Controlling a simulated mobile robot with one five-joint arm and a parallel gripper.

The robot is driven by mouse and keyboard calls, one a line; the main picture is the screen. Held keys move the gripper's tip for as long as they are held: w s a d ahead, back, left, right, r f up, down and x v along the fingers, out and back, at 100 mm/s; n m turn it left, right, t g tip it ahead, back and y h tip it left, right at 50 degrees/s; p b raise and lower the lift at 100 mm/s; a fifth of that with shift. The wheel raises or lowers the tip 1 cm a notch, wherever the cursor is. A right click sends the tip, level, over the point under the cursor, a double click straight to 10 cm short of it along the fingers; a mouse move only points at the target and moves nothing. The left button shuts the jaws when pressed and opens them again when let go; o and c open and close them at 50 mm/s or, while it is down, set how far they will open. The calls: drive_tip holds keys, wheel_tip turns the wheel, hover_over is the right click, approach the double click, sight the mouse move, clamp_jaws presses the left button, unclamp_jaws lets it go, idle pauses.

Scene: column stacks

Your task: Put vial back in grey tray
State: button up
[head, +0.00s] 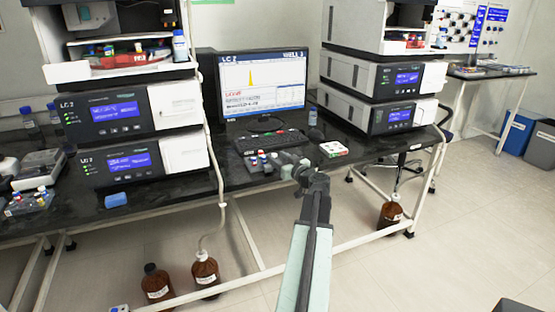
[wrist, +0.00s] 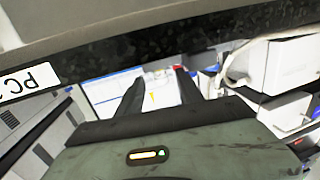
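A small grey tray (head: 270,168) holding a few vials (head: 258,157) with coloured caps sits on the black bench, in front of the keyboard. Which vial the task means, I cannot tell. My gripper (head: 292,172) is at the bench's front edge, just right of this tray in the head view; whether they touch is unclear. A second grey tray (head: 30,207) with several vials sits at the bench's left end.
A white tray (head: 334,149) with coloured items lies right of my gripper, near a small bottle (head: 312,117). The keyboard (head: 270,140) and monitor (head: 262,85) stand behind. Instrument stacks flank them. The dark bench edge (wrist: 200,30) crosses the wrist view closely.

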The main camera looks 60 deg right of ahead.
drive_tip(key=v, duration=0.7)
drive_tip(key=shift+s+a, duration=0.2)
drive_tip(key=shift+s, duration=0.15)
